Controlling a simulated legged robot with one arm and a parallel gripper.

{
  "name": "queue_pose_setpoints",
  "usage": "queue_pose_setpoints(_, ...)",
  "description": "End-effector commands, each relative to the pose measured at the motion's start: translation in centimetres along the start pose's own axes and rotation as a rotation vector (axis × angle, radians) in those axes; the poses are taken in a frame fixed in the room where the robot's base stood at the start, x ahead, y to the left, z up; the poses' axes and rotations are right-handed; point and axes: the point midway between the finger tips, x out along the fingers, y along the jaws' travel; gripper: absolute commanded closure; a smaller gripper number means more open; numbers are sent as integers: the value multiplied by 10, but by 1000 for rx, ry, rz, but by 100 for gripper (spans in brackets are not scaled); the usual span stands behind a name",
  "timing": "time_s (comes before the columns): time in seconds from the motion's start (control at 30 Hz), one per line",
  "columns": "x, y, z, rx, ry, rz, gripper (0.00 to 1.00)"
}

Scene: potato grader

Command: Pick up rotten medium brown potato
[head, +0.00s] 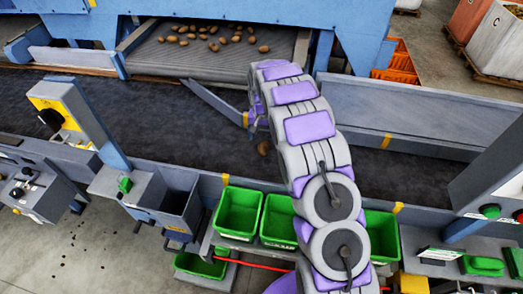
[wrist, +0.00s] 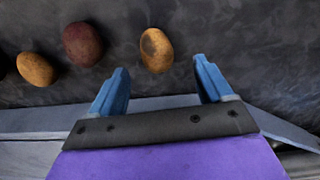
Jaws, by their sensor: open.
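A brown potato with a dark greyish patch (wrist: 156,50) lies on the dark belt in the wrist view. It sits just beyond the gap between my fingertips, nearer the middle than either finger. My gripper (wrist: 161,68) is open and empty, with its two blue fingers apart. A dark red potato (wrist: 82,44) and a yellow-brown potato (wrist: 35,69) lie to the left. A very dark one (wrist: 2,66) is cut by the left edge. In the head view one brown potato (head: 263,148) shows on the belt beside my arm, which hides others and most of my gripper.
The dark belt (head: 170,120) runs across the head view, mostly clear. Several potatoes lie on a feeder (head: 200,62) behind it. Green bins (head: 238,210) stand along the front edge. A grey rail (wrist: 45,122) borders the belt near my gripper.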

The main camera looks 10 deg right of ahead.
Motion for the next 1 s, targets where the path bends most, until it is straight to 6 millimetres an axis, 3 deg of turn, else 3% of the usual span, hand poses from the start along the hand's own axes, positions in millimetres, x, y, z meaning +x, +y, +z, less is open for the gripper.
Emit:
queue_pose_setpoints(0.1,17,5,-2,3,-3,-4,20)
queue_pose_setpoints(0.27,25,9,-3,3,-3,-9,20)
queue_pose_setpoints(0.6,68,-6,2,2,1,0,20)
queue_pose_setpoints(0.87,71,-3,1,2,1,-4,20)
queue_pose_setpoints(1.0,71,0,0,2,-1,-7,33)
